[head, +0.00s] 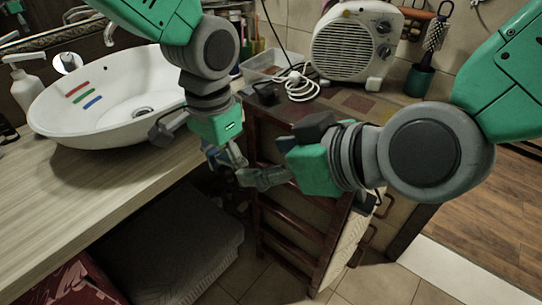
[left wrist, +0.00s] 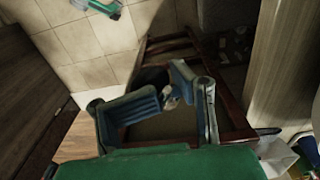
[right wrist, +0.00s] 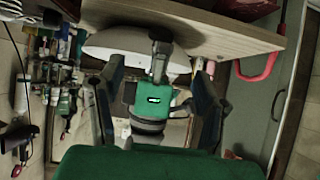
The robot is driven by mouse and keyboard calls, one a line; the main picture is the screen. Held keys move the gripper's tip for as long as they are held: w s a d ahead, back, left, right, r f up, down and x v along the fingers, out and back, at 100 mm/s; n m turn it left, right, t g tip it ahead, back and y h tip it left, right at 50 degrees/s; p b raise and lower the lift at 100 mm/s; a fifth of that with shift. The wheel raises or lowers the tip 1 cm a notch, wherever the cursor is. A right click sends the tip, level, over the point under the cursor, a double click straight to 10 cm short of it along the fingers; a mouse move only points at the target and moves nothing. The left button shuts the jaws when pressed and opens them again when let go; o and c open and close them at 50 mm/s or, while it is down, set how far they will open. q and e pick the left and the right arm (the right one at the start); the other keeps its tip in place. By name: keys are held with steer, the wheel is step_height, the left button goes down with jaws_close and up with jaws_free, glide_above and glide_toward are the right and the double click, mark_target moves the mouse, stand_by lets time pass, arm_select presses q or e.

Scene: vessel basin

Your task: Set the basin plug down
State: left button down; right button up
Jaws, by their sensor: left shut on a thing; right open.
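My left gripper (head: 227,158) hangs in front of the counter edge, to the right of the white basin (head: 60,112). In the left wrist view its fingers (left wrist: 168,97) close on a small pale thing (left wrist: 171,102), which appears to be the basin plug; its shape is mostly hidden. In the head view the plug cannot be made out. The dark drain (head: 142,112) shows at the basin's bottom. My right gripper (head: 262,165) is close beside the left one, and its fingers (right wrist: 158,75) are apart. In the right wrist view my left gripper's green body shows between and beyond those fingers.
The wooden counter (head: 60,195) has free room in front of the basin. A soap bottle (head: 25,82) stands at its left. A fan heater (head: 357,45), a white cable (head: 297,85) and a clear tray (head: 265,66) are at the back. A dark stool or cushion (head: 185,240) is below.

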steer(key=x, duration=1.2)
steer(key=shift+d, duration=0.1)
arm_select(q)
steer(key=shift+d, duration=0.1)
arm_select(e)
steer(key=shift+r, duration=0.1)
steer(key=shift+d, duration=0.1)
steer(key=shift+c, duration=1.2)
arm_select(q)
steer(key=shift+d, duration=0.1)
arm_select(e)
steer(key=c, duration=1.1)
arm_select(q)
steer(key=c, duration=0.8)
jaws_free()
steer(key=shift+c, duration=0.2)
arm_select(e)
steer(key=shift+o, duration=0.2)
steer(key=shift+w, duration=0.1)
steer(key=shift+r, duration=0.1)
